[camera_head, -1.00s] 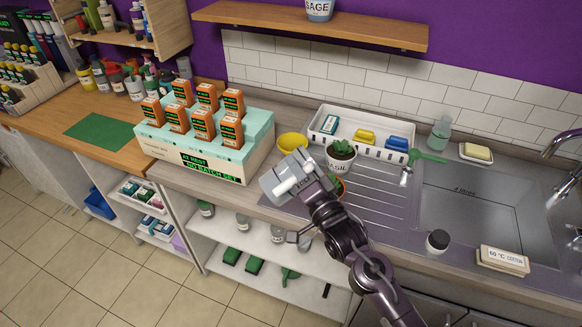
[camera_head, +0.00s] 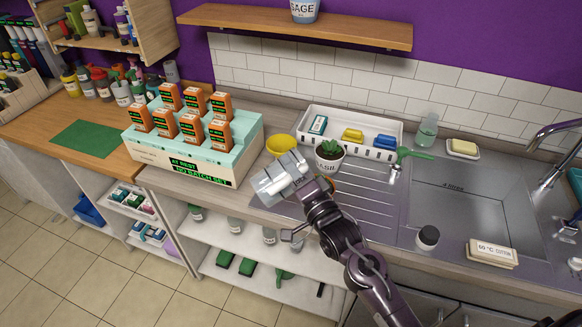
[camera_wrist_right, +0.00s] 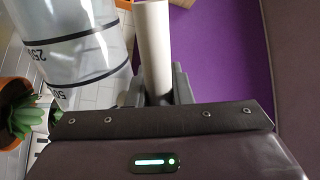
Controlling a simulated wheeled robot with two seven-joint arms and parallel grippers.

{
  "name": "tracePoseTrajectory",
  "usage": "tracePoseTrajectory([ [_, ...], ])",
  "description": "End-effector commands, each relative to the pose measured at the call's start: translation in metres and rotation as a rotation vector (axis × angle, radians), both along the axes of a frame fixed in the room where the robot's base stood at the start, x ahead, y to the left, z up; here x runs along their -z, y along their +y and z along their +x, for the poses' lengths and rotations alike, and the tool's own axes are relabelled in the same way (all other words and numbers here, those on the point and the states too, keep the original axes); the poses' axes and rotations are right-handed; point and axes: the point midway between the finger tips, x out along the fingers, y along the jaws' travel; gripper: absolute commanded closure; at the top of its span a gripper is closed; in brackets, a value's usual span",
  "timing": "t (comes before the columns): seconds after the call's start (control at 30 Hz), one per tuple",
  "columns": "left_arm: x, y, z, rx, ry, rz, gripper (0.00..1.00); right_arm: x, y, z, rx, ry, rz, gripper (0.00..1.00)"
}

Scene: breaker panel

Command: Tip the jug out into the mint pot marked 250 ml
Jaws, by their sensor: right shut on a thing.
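My right gripper (camera_head: 302,184) is shut on the pale handle of a clear jug (camera_head: 268,184), holding it above the front of the counter. In the right wrist view the handle (camera_wrist_right: 153,45) stands between the fingers, and the jug (camera_wrist_right: 75,50) shows black measuring lines. The jug looks tilted in the head view; its contents cannot be made out. A terracotta pot with a green plant (camera_wrist_right: 20,118) sits beside the jug in the wrist view; no label on it is visible. In the head view my arm mostly hides that pot. My left gripper is not in view.
A white pot marked BASIL (camera_head: 328,160) stands just behind the gripper, with a yellow bowl (camera_head: 281,145) to its left. A mint-coloured rack (camera_head: 240,150) of orange boxes is further left. The sink (camera_head: 465,210) and tap are right. A SAGE pot (camera_head: 305,12) is on the shelf.

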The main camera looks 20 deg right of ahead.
Motion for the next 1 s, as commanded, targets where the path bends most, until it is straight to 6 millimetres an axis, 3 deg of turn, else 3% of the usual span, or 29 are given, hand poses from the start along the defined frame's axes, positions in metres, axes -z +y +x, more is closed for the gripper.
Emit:
tracePoseTrajectory([
  [1.0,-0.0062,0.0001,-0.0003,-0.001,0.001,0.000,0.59,-0.0051,-0.0044,0.0013,0.000,0.006,0.046,1.00],
])
